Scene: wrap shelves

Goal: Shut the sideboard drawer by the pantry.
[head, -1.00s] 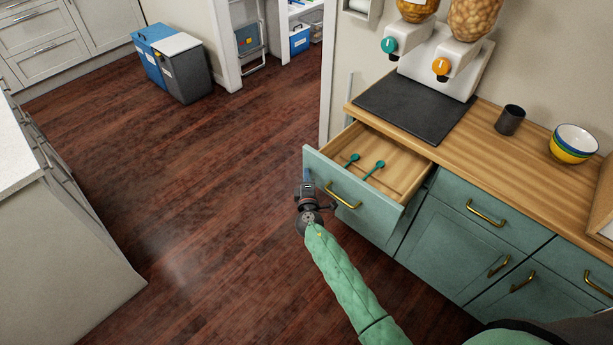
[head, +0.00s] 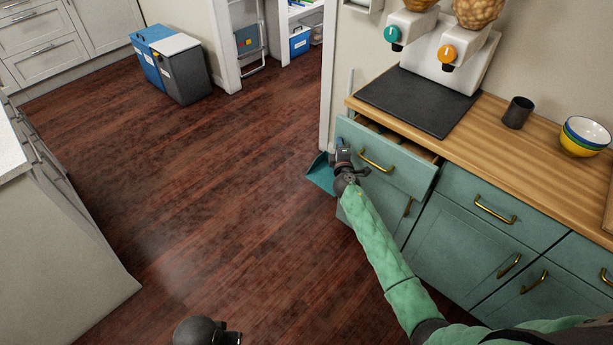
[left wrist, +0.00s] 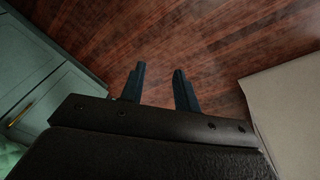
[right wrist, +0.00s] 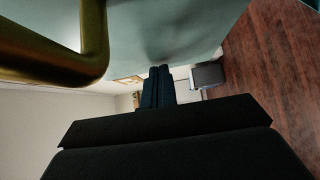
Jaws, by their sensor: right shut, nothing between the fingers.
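The sideboard drawer (head: 395,168) has a teal front and a brass handle (head: 376,161). It stands a little way out, with a narrow strip of its wooden inside showing below the counter. My right gripper (head: 343,148) is shut and empty at the left part of the drawer front, left of the handle; it seems to touch the front. In the right wrist view its fingers (right wrist: 159,72) are together, beside the teal front and the large brass handle. My left gripper (left wrist: 159,72) is open and empty above the floor, away from the drawer.
The wooden counter (head: 490,150) carries a black mat (head: 418,100), dispensers, a dark cup (head: 517,112) and bowls (head: 585,137). A teal object (head: 320,173) lies on the floor left of the sideboard. Bins (head: 172,62) stand at the back. The middle floor is clear.

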